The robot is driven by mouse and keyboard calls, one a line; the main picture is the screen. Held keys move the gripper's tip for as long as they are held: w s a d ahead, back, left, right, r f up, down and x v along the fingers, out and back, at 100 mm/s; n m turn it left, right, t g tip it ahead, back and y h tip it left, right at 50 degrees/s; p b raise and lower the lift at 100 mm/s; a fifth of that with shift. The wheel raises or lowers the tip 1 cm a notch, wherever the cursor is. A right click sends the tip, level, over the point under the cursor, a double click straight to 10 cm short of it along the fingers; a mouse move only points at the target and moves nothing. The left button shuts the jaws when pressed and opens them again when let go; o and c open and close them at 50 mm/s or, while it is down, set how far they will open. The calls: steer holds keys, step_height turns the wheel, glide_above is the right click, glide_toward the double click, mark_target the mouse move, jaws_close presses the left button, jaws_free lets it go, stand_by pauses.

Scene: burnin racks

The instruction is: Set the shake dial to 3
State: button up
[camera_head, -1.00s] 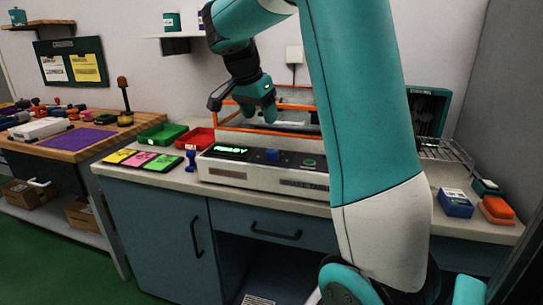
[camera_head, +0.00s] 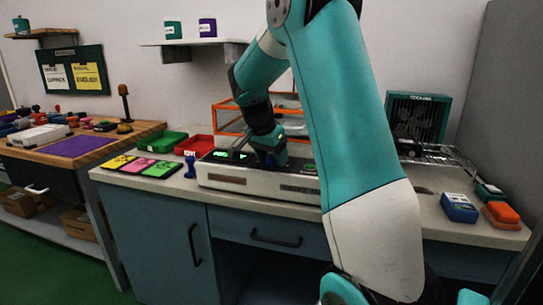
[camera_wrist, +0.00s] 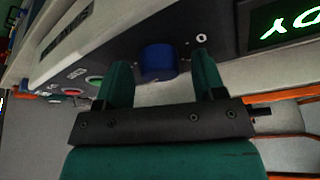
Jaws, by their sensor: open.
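The shake machine (camera_head: 225,183) is a long white box with a dark sloped top on the bench. Its blue dial (camera_wrist: 158,62) shows in the wrist view on the dark panel, with a small white mark to its right; the dial's setting cannot be read. In the head view my arm hides the dial. My gripper (camera_wrist: 160,72) is open, its two green fingers on either side of the dial's near edge, with nothing held; I cannot tell if they touch it. In the head view my gripper (camera_head: 268,155) is down over the panel.
A green lit display (camera_wrist: 285,22) and green and red buttons (camera_wrist: 94,79) flank the dial. An orange-framed enclosure (camera_head: 228,121) stands behind. Green (camera_head: 161,144) and red (camera_head: 197,147) trays and coloured cards (camera_head: 137,166) lie left; blue (camera_head: 459,207) and orange boxes right.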

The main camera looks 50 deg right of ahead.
steer(key=c, duration=0.9)
steer(key=shift+r+m+g+p, duration=0.15)
steer(key=shift+m+g+p, duration=0.35)
steer(key=shift+m, duration=0.4)
steer(key=m, duration=0.3)
steer(key=shift+g+p, duration=0.35)
steer(key=shift+g, duration=0.05)
steer(key=o, duration=0.9)
